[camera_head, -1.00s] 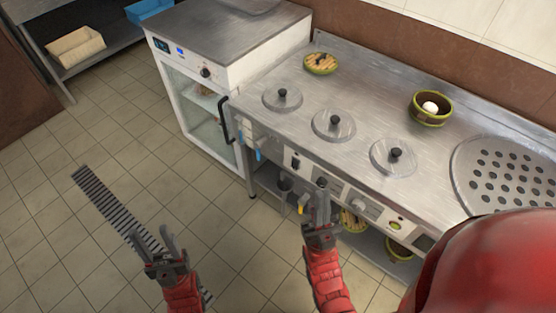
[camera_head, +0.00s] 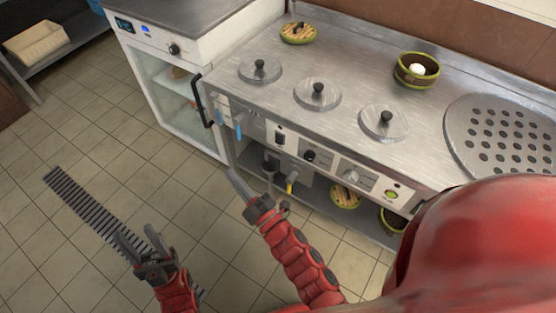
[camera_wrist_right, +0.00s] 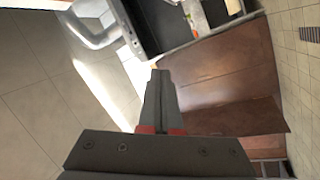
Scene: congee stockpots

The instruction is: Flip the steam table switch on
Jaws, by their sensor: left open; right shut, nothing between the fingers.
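The steam table (camera_head: 355,87) is a steel counter with three round knobbed lids in its top. Its front panel carries a dark switch (camera_head: 279,137) at the left, then a black knob (camera_head: 310,156), another dial and a green light (camera_head: 391,194). My right gripper (camera_head: 237,182) is shut and empty, below and left of the switch and apart from it in the head view. Its closed fingers also show in the right wrist view (camera_wrist_right: 158,95), where I cannot make out the switch. My left gripper (camera_head: 136,243) is open and empty over the floor at lower left.
A white glass-door cabinet (camera_head: 150,50) with a black handle stands left of the steam table. A green-rimmed pot (camera_head: 416,70) and a perforated plate (camera_head: 510,135) are on the counter. A lower shelf holds more pots.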

